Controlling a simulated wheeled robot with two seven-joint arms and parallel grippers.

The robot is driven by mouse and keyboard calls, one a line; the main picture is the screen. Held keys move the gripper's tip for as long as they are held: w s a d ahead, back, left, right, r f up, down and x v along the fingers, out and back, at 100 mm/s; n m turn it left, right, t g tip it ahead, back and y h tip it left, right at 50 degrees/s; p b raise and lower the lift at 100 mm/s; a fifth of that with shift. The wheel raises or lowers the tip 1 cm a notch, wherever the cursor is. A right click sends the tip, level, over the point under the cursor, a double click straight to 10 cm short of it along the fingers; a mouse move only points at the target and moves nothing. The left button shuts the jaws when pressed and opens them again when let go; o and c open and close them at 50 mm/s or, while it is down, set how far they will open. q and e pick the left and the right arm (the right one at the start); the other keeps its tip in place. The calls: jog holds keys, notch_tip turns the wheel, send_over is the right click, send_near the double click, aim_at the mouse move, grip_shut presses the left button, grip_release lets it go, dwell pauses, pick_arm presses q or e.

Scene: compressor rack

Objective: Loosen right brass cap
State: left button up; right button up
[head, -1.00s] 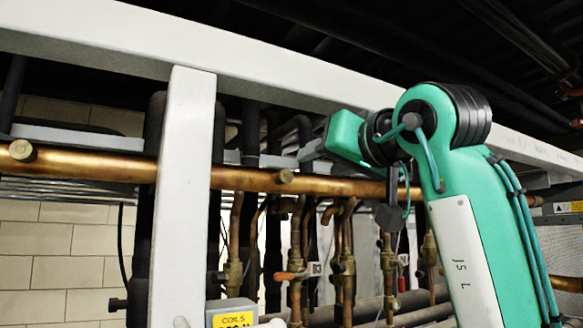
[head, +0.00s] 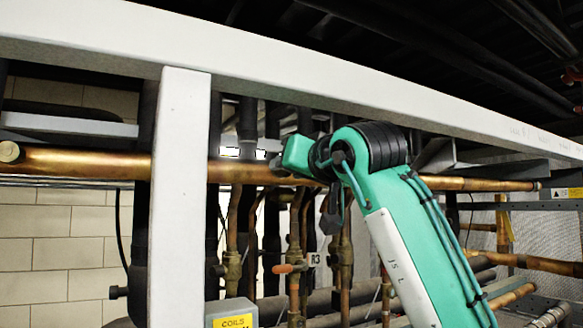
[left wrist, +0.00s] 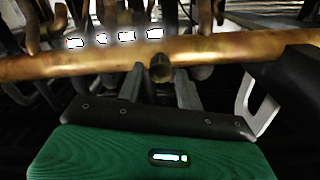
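The copper pipe (head: 100,163) runs across the head view, with the left brass cap (head: 9,151) near its left end. My left arm, marked "J5 L", reaches up from the lower right. My left gripper (head: 277,164) is at the pipe right of the white post, and its fingers and the right cap are hard to make out there. In the left wrist view the right brass cap (left wrist: 160,68) sticks out from the pipe (left wrist: 230,50). The fingers of my left gripper (left wrist: 160,80) stand open on either side of it, with small gaps. My right gripper is not in view.
A white post (head: 180,200) and a long white beam (head: 300,80) frame the pipe. Behind and below are several vertical copper pipes with valves, one with an orange handle (head: 283,268). A grey box labelled "COILS" (head: 232,313) sits at the bottom.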

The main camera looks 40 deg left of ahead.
pick_arm(q)
jog(key=c, duration=0.6)
jog(key=shift+c, duration=0.2)
jog(key=shift+s+n, duration=0.1)
jog(key=shift+n, duration=9.1)
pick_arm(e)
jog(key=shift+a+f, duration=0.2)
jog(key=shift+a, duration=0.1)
pick_arm(q)
jog(key=o, duration=1)
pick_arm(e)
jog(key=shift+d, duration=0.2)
